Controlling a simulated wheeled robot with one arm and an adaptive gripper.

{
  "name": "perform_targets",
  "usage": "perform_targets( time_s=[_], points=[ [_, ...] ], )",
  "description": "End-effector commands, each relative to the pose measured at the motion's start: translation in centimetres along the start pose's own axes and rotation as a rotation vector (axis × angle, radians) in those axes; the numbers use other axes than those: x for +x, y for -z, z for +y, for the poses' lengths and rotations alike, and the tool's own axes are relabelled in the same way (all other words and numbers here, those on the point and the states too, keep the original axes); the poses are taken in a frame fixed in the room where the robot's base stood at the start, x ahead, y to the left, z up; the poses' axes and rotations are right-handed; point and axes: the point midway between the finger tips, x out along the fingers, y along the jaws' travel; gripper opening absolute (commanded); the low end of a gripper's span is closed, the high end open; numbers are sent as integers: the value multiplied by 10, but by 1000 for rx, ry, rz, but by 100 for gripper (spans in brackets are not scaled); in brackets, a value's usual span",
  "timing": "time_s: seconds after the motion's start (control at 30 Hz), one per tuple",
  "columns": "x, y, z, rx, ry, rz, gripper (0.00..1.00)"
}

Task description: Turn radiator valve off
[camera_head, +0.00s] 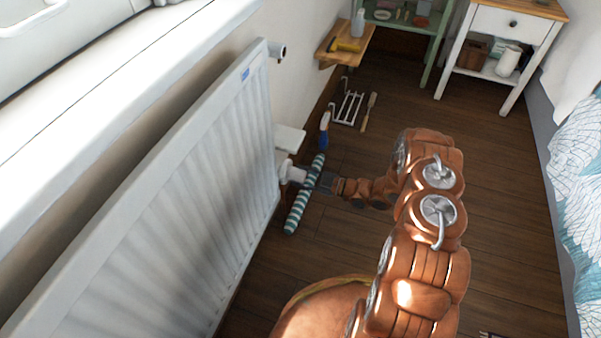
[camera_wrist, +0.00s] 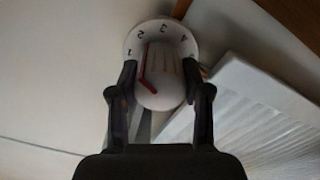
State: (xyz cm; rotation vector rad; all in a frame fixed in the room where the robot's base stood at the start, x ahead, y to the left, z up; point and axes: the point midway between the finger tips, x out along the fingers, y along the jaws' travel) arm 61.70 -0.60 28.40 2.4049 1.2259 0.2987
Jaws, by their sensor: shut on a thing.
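The radiator valve (camera_wrist: 160,85) is a white knob with a numbered dial ring and a red pointer mark, seen close in the wrist view. In the head view the valve (camera_head: 292,173) sticks out at the far lower end of the white radiator (camera_head: 170,220). My gripper (camera_wrist: 160,90) has its two dark fingers on either side of the knob and is shut on it. In the wrist view the red mark slants up and left, roughly towards the 1 and 2.
A teal-and-white striped roll (camera_head: 304,196) lies right by the gripper. A blue spray bottle (camera_head: 324,130), a white rack (camera_head: 348,107) and a brush (camera_head: 369,111) are on the floor beyond. A wooden shelf (camera_head: 345,45) is on the wall.

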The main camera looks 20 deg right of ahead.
Motion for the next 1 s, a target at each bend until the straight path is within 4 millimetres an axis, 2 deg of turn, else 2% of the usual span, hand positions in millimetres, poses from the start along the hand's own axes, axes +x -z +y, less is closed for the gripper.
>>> perform_targets(
  time_s=[0.03,1.0],
  points=[
    [0,4,2,-42,-1,2,13],
    [0,6,3,-965,-2,2,13]
  ],
)
